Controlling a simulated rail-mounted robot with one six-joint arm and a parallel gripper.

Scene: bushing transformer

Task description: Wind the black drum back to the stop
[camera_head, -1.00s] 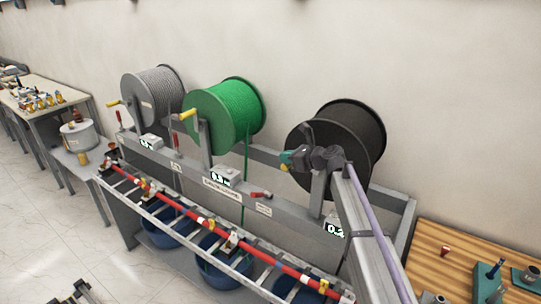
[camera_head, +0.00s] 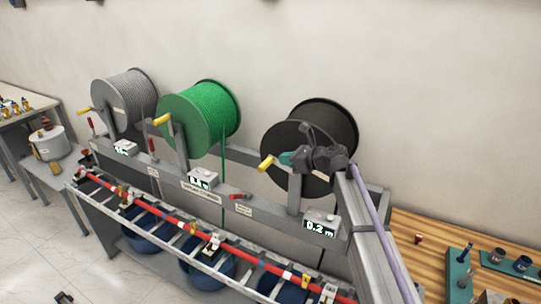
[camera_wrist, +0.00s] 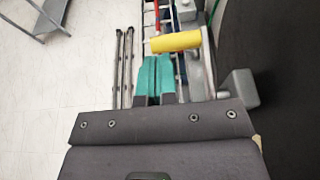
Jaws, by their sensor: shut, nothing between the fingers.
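The black drum (camera_head: 340,115) hangs on the right-hand stand of the rack and fills the right side of the wrist view (camera_wrist: 290,60). Its crank has a yellow handle (camera_head: 266,163), which also shows in the wrist view (camera_wrist: 176,41). My gripper (camera_head: 286,158) is beside the drum's near face, its teal fingers close to the handle. In the wrist view the fingers (camera_wrist: 153,62) are shut together, with their tips just short of or at the handle; contact cannot be told. The counter (camera_head: 320,226) below the drum reads 0.2 m.
A green drum (camera_head: 205,115) and a grey drum (camera_head: 125,100) with their own yellow crank handles stand to the left. A red bar (camera_head: 205,240) runs along the rack front. A wooden bench (camera_head: 425,260) with small parts is at the right.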

